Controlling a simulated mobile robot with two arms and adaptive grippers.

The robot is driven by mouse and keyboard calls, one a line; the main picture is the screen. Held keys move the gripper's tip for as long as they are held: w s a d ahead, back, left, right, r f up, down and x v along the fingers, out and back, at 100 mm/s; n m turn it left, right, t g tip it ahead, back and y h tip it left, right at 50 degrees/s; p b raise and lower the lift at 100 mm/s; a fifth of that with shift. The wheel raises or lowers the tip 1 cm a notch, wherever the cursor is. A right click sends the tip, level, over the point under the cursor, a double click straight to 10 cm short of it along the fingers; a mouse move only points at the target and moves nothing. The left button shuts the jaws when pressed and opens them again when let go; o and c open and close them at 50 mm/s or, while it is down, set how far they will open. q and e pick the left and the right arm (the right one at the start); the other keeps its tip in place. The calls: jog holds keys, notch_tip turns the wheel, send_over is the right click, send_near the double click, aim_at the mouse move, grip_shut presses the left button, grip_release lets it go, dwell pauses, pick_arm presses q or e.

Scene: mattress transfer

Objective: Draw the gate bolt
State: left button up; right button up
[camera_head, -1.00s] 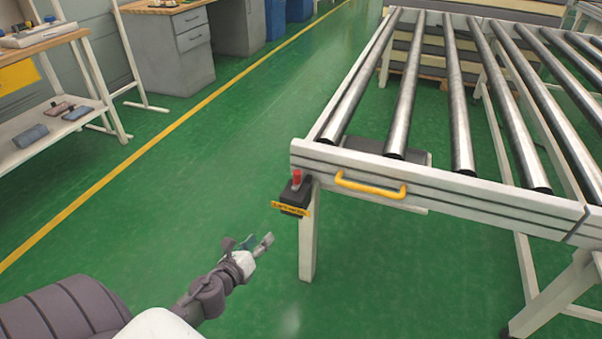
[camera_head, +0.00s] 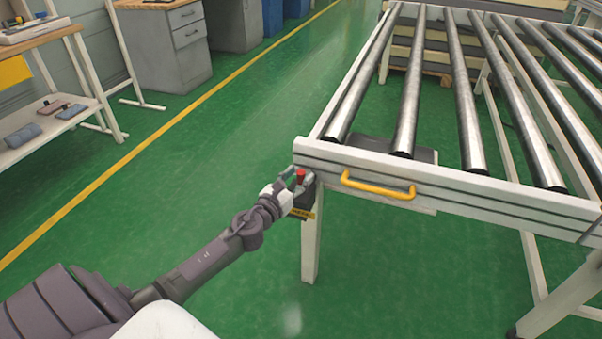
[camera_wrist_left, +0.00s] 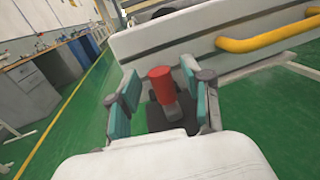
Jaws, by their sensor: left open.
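The red knob of the gate bolt (camera_head: 300,175) stands up from a dark block with a yellow label (camera_head: 302,214) at the near left corner of the roller table. My left gripper (camera_head: 291,178) is at the bolt, and its hand partly covers the block. In the left wrist view the red knob (camera_wrist_left: 161,84) stands between the two teal-padded fingers of the left gripper (camera_wrist_left: 163,100). The fingers are open, with gaps visible on both sides of the knob.
The roller table (camera_head: 450,185) fills the right side, with a yellow handle (camera_head: 378,187) on its front rail just right of the bolt. A workbench (camera_head: 45,110) stands at the left. Green floor between them is clear.

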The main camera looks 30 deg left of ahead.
pick_arm(q)
jog(key=shift+w, duration=0.8)
grip_shut()
